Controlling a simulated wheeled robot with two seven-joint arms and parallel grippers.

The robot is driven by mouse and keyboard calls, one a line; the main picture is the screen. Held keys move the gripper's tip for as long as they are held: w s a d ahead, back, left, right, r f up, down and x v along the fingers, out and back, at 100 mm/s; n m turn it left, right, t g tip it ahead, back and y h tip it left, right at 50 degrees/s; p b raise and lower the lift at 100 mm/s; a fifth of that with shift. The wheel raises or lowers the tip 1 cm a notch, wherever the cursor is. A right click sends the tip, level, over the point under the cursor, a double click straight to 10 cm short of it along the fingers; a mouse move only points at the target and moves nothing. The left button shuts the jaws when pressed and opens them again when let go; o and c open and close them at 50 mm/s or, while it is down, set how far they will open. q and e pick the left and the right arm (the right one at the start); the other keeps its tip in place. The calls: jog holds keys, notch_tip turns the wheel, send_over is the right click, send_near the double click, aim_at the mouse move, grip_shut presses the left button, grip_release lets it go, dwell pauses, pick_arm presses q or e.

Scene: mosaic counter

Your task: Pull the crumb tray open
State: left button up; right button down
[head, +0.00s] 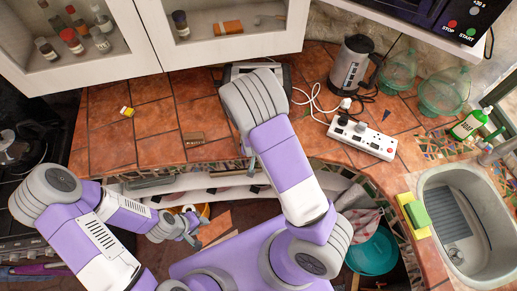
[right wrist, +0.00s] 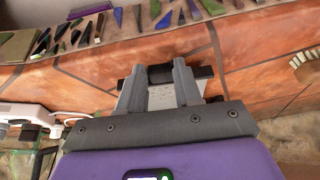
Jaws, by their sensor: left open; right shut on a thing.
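The toaster (head: 256,66), grey with dark ends, stands on the tiled counter at the back and is largely hidden by my right arm. My right gripper is hidden under its own wrist in the head view. In the right wrist view my right gripper (right wrist: 160,76) is shut on a short black piece (right wrist: 160,73) low over the tiles, which looks like the crumb tray's handle. How far the tray is out cannot be told. My left gripper (head: 184,229) is open and empty, low in front of the counter, apart from the toaster.
A kettle (head: 351,66), a white power strip (head: 362,138) with cables and green glass bowls (head: 442,92) stand right of the toaster. The sink (head: 460,220) is far right. The tiles between are mostly clear.

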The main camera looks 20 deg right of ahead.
jog(key=c, duration=0.8)
grip_release()
jog(key=shift+o, duration=0.2)
jog(key=shift+r, duration=0.15)
jog(key=p+v, duration=0.1)
jog(key=v, duration=0.6)
jog(key=shift+r+p, duration=0.2)
jog(key=shift+p, duration=0.15)
